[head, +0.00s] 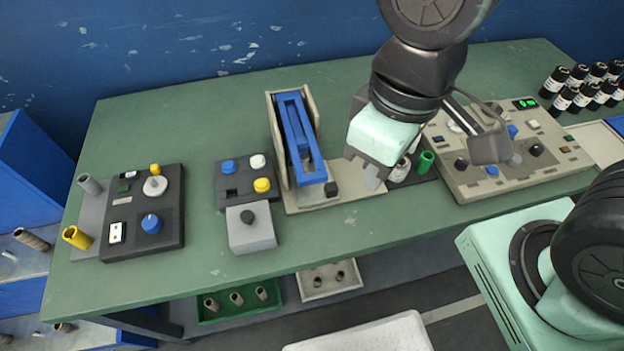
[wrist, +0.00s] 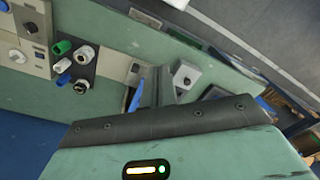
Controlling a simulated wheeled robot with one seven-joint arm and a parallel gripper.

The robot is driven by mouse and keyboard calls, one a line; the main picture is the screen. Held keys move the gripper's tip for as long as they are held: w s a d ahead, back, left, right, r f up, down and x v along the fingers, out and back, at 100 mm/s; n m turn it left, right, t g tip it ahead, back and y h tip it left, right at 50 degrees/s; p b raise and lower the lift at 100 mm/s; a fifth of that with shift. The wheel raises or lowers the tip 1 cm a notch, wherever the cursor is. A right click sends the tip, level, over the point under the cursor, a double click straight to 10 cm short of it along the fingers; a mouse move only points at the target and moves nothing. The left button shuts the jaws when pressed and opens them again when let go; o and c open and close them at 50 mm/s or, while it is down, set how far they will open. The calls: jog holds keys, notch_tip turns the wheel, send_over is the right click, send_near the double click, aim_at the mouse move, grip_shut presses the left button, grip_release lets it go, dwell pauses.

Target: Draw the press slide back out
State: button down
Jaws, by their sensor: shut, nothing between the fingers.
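The press (head: 279,150) stands mid-table in the head view, with beige side walls and a beige base plate. A long blue frame, which looks like its slide (head: 313,177), lies between the walls. A small black block (head: 332,189) sits at its near end. My gripper (head: 373,184) is right of the press, fingers pointing down, over or near the right part of the base plate. It is shut and empty, apart from the blue frame. In the wrist view the shut fingers (wrist: 156,88) hide much of the press; a bit of blue (wrist: 136,101) shows beside them.
A grey box with a black knob (head: 252,232) and a dark button block (head: 230,194) stand left of the press. White and green cylinders (head: 425,162) stand close right of my gripper, before a beige control panel (head: 470,185). Bare green table lies at the back left.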

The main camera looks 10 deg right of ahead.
dwell(0.4)
jog(key=c, duration=1.7)
grip_release()
jog(key=o, duration=0.5)
jog(key=w+f+m, duration=0.1)
jog(key=m, duration=0.1)
jog(key=w+f+m+g+y, duration=0.1)
jog(key=m, duration=0.1)
jog(key=shift+w, duration=0.15)
jog(key=shift+o, duration=0.2)
jog(key=m+t+y+b, duration=0.1)
jog(key=m+y+b, duration=0.15)
jog(key=m, duration=1.95)
send_over(333, 186)
jog(key=d, duration=0.7)
notch_tip(333, 186, down, 10)
jog(key=f, duration=0.1)
jog(key=shift+y, duration=0.25)
jog(key=b+x, duration=0.5)
jog(key=x, duration=1.1)
jog(key=shift+a+f, duration=0.2)
jog(key=shift+a, duration=0.1)
